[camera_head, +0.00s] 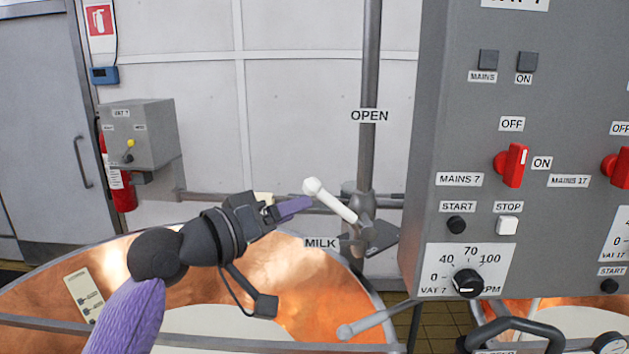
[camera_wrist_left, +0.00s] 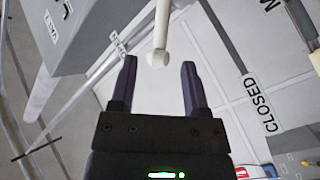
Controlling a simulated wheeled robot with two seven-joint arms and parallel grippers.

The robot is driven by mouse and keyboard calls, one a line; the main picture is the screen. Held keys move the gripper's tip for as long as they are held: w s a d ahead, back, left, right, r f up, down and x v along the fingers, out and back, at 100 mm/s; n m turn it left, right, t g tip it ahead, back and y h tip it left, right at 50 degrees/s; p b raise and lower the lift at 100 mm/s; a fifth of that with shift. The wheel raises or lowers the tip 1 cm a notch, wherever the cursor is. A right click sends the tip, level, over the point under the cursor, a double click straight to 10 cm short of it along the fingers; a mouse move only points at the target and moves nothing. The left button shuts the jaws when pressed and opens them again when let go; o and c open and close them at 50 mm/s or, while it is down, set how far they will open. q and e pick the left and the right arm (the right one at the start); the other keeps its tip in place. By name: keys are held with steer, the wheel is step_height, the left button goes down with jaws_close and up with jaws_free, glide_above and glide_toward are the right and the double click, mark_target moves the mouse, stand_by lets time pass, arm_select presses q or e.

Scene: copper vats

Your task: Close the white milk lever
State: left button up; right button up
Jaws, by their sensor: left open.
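The white milk lever (camera_head: 334,203) has a round knob and slants up and left from its valve (camera_head: 358,236) on the grey vertical pipe. The OPEN label (camera_head: 369,116) is on the pipe above, and the MILK label (camera_head: 320,243) is beside the valve. My left gripper (camera_head: 302,204) is just left of and below the knob in the head view. In the left wrist view the gripper (camera_wrist_left: 159,64) is open, and the lever's knob (camera_wrist_left: 158,58) shows between its fingertips. I cannot tell whether they touch. A CLOSED label (camera_wrist_left: 257,104) shows there at right. My right gripper is not in view.
A grey control cabinet (camera_head: 433,130) with red switches stands right of the pipe. The copper vat (camera_head: 318,275) lies below my left arm. A grey lever (camera_head: 375,320) with a rounded end is at its front right. A small grey box (camera_head: 143,128) hangs at the left.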

mark_target(326, 198)
arm_select(q)
steer(key=p+x, duration=0.1)
steer(key=x, duration=0.5)
steer(key=shift+w+d+p, duration=0.2)
steer(key=shift+w+p, duration=0.05)
steer(key=shift+p, duration=0.15)
steer(key=shift+w+d, duration=0.2)
steer(key=shift+d, duration=0.2)
steer(key=shift+a+f, duration=0.1)
steer(key=shift+c, duration=0.6)
steer(key=c, duration=0.5)
jaws_close()
